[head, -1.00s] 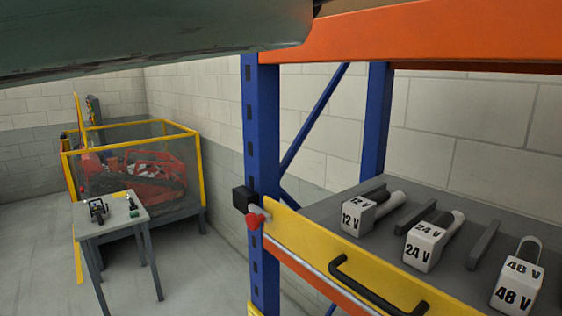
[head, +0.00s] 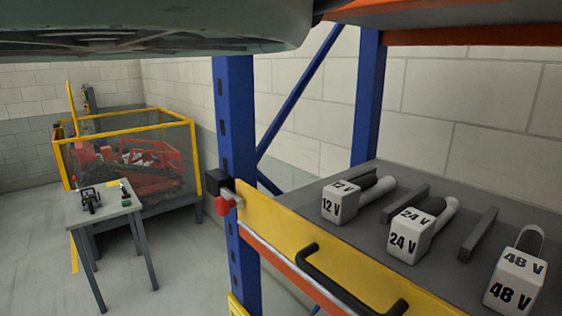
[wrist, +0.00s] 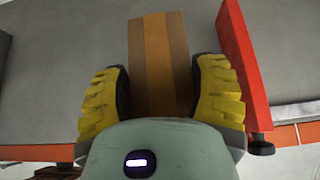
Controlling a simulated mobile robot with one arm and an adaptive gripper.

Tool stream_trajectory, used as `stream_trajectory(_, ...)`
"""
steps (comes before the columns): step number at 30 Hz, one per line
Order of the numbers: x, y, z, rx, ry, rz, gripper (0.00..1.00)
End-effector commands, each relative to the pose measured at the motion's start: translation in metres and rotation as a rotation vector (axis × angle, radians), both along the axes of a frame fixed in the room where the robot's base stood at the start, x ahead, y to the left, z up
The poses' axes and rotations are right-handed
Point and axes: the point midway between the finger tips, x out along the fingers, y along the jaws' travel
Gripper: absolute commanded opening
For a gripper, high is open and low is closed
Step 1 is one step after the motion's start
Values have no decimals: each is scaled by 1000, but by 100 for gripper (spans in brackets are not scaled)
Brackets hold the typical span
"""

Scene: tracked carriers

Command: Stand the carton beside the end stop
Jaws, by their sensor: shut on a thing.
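The brown carton (wrist: 160,45), with a paler orange-brown strip along its middle, is between my gripper's yellow ribbed fingers in the wrist view. My gripper (wrist: 158,78) is shut on it, one finger on each side. A red upright plate, which looks like the end stop (wrist: 240,50), stands to the right. My right finger is between the carton and this plate, and a gap of grey surface shows beyond it. The carton's lower end is hidden behind my gripper's body. Whether the carton touches the grey surface is unclear. Neither carton nor gripper shows in the head view.
The grey shelf surface (wrist: 60,45) has an orange front edge. In the head view, a lower shelf with a yellow front and black handle (head: 345,285) holds 12 V (head: 340,203), 24 V (head: 408,240) and 48 V (head: 512,285) blocks. A blue post (head: 236,150) stands left of it.

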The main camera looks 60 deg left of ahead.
Motion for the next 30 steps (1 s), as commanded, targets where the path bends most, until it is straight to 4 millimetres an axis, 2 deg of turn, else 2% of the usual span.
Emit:
stream_trajectory(1, 7, -1, -1, -3, -5, 7, 19)
stream_trajectory(7, 19, -9, -1, -2, -11, 10, 19)
stream_trajectory(9, 25, -17, 8, 8, -13, 6, 19)
stream_trajectory(18, 49, -40, 4, 7, -16, 2, 19)
stream_trajectory(30, 54, -46, -7, -1, -6, 0, 19)
